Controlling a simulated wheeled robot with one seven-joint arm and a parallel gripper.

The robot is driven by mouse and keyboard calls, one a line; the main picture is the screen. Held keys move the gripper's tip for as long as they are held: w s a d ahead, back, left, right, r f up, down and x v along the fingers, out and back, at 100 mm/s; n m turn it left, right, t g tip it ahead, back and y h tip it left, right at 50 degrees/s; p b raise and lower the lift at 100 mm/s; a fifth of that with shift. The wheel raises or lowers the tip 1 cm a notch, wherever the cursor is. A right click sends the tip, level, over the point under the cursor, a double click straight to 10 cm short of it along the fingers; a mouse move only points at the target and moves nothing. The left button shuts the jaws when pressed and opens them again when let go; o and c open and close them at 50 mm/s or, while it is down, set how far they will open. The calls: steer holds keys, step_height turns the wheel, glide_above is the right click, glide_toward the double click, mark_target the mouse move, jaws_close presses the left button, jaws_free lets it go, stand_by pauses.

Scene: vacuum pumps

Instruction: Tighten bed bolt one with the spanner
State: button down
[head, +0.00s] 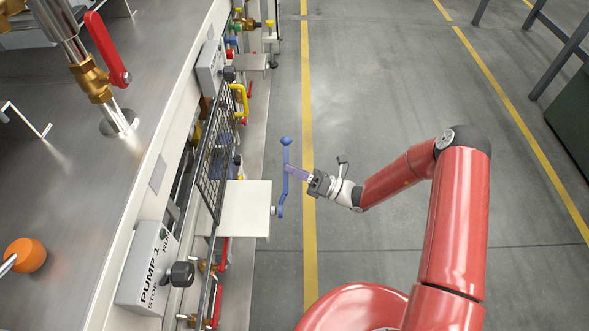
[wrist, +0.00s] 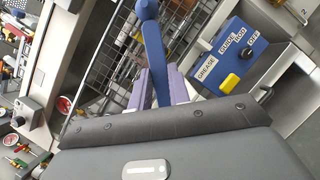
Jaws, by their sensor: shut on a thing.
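The blue spanner (head: 285,152) is a long bar with a round knob at one end and a head at the other. My gripper (head: 290,170) is shut on it partway along, clear of the machine's side and above the floor. In the wrist view the spanner (wrist: 153,45) passes between the two purple fingers of my gripper (wrist: 157,82), its round end at the top of the picture. The spanner's other end is hidden there by the gripper body; in the head view it is near a pale shelf's outer edge. I cannot make out bed bolt one.
The pale shelf (head: 246,200) juts from the machine beside a wire mesh guard (head: 213,160). A PUMP 1 box (head: 152,262) with a black knob stands nearer. A blue GREASE GUIDE ROD box (wrist: 230,57) has a yellow button. Open floor (head: 370,110) lies to the right.

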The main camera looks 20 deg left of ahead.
steer(key=shift+s+a, duration=0.2)
steer(key=shift+a, duration=0.35)
steer(key=shift+s+a, duration=0.15)
steer(key=shift+a, duration=0.4)
stand_by(0.3)
steer(key=shift+w+a+f+m+t+h, duration=0.2)
steer(key=shift+w+f+m+t+h, duration=0.15)
steer(key=shift+w+f+m, duration=0.55)
steer(key=shift+s+f, duration=0.1)
steer(key=shift+f, duration=0.1)
steer(key=shift+w+a+f+m+t+h, duration=0.1)
steer(key=shift+w+f+m+t+h, duration=0.2)
steer(key=shift+f+m, duration=0.55)
steer(key=shift+r, duration=0.1)
